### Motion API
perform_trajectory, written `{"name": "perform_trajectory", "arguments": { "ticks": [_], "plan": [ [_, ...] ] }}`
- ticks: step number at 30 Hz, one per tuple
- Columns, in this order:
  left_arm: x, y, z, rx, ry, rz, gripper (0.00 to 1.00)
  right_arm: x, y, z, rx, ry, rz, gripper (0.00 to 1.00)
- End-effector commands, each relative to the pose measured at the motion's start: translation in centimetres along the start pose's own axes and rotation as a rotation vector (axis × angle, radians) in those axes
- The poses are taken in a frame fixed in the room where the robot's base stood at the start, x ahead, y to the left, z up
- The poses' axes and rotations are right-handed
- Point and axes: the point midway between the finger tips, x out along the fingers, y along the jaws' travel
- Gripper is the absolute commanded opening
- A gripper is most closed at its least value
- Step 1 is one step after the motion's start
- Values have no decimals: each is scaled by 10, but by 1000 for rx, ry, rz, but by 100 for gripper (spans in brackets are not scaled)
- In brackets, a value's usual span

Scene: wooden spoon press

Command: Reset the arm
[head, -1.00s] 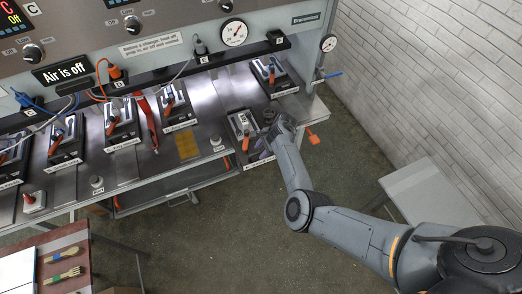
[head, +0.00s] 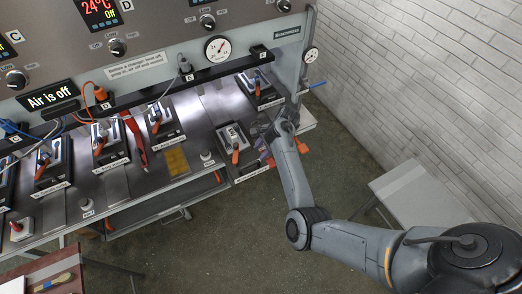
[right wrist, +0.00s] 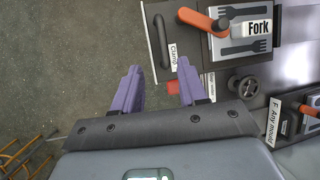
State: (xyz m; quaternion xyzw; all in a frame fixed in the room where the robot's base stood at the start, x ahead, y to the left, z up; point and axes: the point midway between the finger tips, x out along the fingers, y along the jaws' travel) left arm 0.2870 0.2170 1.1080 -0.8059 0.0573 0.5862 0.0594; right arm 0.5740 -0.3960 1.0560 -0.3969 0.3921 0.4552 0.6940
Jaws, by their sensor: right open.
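My right gripper (head: 262,146) hangs in the air at the front right of the press bench. Its two purple fingers are apart and empty in the right wrist view (right wrist: 160,82). Beside it is a clamp mould (head: 233,139) with an orange handle. In the right wrist view the mould plate labelled "Fork" (right wrist: 236,47) lies to the right of the fingers, apart from them. My left gripper is not in view.
More moulds (head: 109,148) with orange handles stand along the bench, under a control panel reading "Air is off" (head: 50,95). A grey side table (head: 415,200) is at right by a white brick wall (head: 420,90). Open floor lies between.

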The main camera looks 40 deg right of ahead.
Motion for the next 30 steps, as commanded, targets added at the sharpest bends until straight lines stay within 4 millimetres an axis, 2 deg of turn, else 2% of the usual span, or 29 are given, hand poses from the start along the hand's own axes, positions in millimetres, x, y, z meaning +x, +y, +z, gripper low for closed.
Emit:
{"name": "perform_trajectory", "arguments": {
  "ticks": [8,11,13,17,18,21,24,27,29,30],
  "plan": [
    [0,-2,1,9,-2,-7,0,1,2,-1,1,2,3,42],
    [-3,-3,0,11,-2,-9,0,7,14,-7,9,8,25,42],
    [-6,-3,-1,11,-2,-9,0,14,30,-16,20,19,53,42],
    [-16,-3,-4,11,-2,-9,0,32,85,-44,37,67,148,42],
    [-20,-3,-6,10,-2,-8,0,34,108,-56,34,98,184,42],
    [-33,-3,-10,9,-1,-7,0,26,162,-82,-17,193,259,42],
    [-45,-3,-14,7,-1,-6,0,7,205,-95,-138,286,318,42],
    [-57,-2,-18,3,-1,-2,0,-15,239,-90,-335,352,372,42],
    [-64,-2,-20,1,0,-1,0,-29,258,-78,-486,374,402,42],
    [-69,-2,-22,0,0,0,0,-38,269,-65,-601,379,419,42]
  ]
}}
